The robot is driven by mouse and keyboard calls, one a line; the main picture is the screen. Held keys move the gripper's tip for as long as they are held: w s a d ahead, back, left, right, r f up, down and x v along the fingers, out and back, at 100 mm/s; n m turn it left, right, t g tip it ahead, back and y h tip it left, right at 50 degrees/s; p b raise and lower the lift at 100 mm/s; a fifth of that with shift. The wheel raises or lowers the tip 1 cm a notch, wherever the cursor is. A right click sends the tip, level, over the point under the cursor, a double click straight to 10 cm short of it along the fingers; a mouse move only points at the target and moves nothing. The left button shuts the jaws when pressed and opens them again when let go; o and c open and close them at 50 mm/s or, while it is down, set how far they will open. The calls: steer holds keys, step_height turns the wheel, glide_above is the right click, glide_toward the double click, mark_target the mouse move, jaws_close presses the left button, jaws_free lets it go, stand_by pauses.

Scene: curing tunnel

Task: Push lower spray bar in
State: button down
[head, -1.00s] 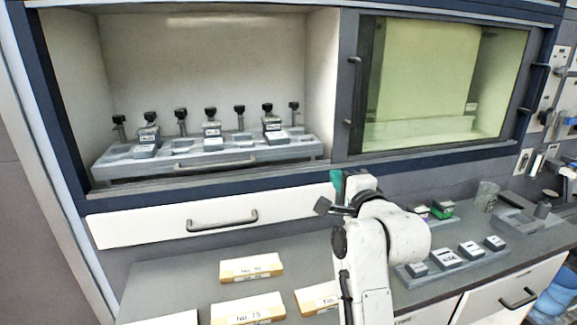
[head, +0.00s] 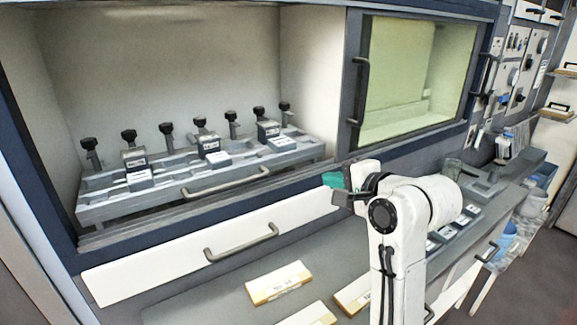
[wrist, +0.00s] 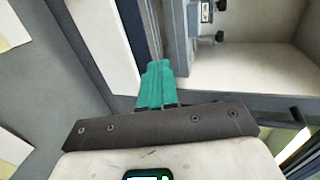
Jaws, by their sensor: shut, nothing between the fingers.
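A long white front with a dark bar handle (head: 150,265) runs below the open chamber on the left in the head view. A grey rack (head: 100,212) with its own bar handle sits inside the chamber above it. No label shows which part is the lower spray bar, and I cannot tell whether either stands out. My gripper (head: 333,179) has teal fingers, shut and empty, by the right end of the white front. In the wrist view the teal fingers (wrist: 156,82) are together, with the white front (wrist: 105,35) to their left; I cannot tell whether they touch anything.
The rack carries several black-knobbed posts and grey blocks. A yellowish glass window (head: 415,80) with a dark handle is shut on the right. Labelled tan boxes (head: 278,283) lie on the grey counter (head: 200,310) below. A grey holder with blocks (head: 455,232) stands behind my arm.

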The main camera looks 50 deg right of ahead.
steer(key=p, duration=0.1)
glide_toward(293, 160)
steer(key=w+f, duration=0.1)
steer(key=w, duration=0.1)
steer(key=w+d+f, duration=0.1)
steer(key=w+f, duration=0.1)
steer(key=shift+w+d+f, duration=0.15)
steer(key=shift+w+f, duration=0.05)
steer(key=shift+w+d, duration=0.2)
steer(key=shift+w, duration=0.55)
steer(key=w, duration=0.2)
steer(key=w+d, duration=0.1)
steer(key=shift+w+d+p, duration=0.1)
steer(key=shift+w+p, duration=0.25)
steer(key=shift+w, duration=0.05)
steer(key=shift+w+r, duration=0.1)
steer(key=shift+w, duration=0.1)
